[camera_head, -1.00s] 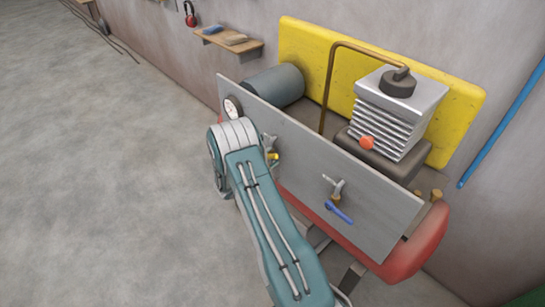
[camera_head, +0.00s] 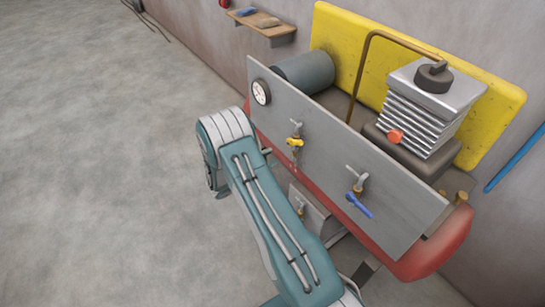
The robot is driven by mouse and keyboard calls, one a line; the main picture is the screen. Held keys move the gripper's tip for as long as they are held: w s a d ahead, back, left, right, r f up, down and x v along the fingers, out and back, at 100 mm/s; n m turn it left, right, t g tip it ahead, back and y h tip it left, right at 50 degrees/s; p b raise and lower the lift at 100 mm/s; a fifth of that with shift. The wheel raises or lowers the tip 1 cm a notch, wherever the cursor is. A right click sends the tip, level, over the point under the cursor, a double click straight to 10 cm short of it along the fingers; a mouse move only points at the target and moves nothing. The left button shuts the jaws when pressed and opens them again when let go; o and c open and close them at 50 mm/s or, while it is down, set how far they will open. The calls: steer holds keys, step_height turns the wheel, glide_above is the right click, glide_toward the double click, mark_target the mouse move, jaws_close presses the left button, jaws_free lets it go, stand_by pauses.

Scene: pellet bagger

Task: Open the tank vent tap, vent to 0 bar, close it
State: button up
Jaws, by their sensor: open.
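A grey panel (camera_head: 330,145) stands in front of a red tank (camera_head: 440,245). It carries a round white gauge (camera_head: 261,92) at its left end; its reading is too small to tell. A yellow-handled tap (camera_head: 295,142) is near the panel's middle and a blue-handled tap (camera_head: 358,203) is further right. A small brass tap (camera_head: 300,209) shows low on a grey plate below the tank, partly beside my arm. No label shows which one is the vent tap. My arm reaches up on the left of these taps; its bend hides my gripper.
A finned compressor block (camera_head: 420,105) with an orange knob (camera_head: 395,136), a bent copper pipe (camera_head: 362,70) and a dark cylinder (camera_head: 305,72) stand behind the panel before a yellow board (camera_head: 490,105). A wall shelf (camera_head: 262,25) is at the back.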

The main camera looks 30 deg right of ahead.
mark_target(295, 142)
steer(key=shift+s+f+n, duration=0.2)
steer(key=shift+f+n, duration=0.05)
steer(key=shift+n, duration=0.15)
jaws_close()
steer(key=s+d+f+n+t+h, duration=0.1)
steer(key=s+f+n+t+h, duration=0.35)
steer(key=n, duration=1.45)
steer(key=w+d+r+g+y, duration=0.1)
steer(key=w+d+r+y, duration=0.1)
steer(key=d, duration=0.7)
steer(key=shift+w+r+y, duration=0.35)
steer(key=shift+w+y, duration=0.1)
steer(key=shift+w, duration=0.45)
